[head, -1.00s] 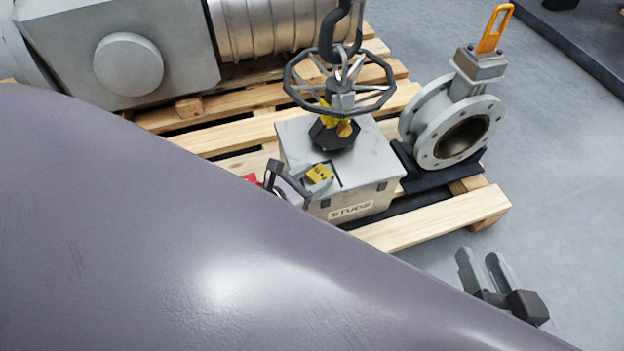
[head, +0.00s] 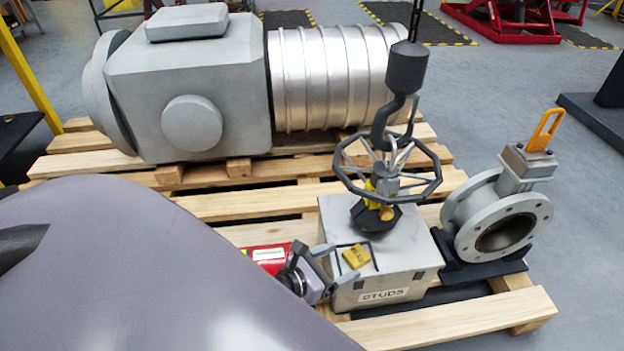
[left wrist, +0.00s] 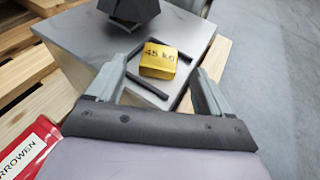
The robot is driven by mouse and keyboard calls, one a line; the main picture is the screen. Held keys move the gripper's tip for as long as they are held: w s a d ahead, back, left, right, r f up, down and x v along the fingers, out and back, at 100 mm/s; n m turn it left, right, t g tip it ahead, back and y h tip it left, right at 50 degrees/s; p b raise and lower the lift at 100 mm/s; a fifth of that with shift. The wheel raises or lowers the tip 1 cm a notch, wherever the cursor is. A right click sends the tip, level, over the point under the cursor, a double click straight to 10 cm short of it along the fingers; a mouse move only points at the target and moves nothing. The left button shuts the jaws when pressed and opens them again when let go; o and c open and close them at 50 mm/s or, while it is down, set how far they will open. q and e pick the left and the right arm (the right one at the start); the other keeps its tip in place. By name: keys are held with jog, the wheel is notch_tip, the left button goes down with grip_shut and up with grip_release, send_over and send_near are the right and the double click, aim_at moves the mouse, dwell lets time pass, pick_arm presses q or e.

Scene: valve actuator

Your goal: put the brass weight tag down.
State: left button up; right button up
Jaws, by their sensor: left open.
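The brass weight tag (head: 355,256), a small yellow block, lies on the lid of the grey box marked STUDS (head: 392,277), inside a thin dark square outline. In the left wrist view the tag (left wrist: 158,60) shows "45 kg" on top. My left gripper (head: 337,264) is open at the lid's left side, its fingers pointing towards the tag. In the wrist view the fingers stand wide apart on either side, with clear gaps; the tag is not held. My right gripper is not in view now.
A spoked handwheel (head: 388,172) on a hook stands over the box, close behind the tag. A flanged valve (head: 502,218) is to the right. A large grey actuator (head: 195,88) lies behind on the pallet (head: 450,322). A red object (head: 268,258) sits beside my left gripper.

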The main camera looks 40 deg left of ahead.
pick_arm(q)
jog(key=p+v, duration=0.1)
jog(key=v, duration=0.7)
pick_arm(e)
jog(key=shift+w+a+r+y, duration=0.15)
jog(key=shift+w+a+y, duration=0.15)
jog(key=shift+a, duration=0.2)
pick_arm(q)
jog(key=shift+s+r, duration=0.1)
jog(key=shift+s, duration=0.05)
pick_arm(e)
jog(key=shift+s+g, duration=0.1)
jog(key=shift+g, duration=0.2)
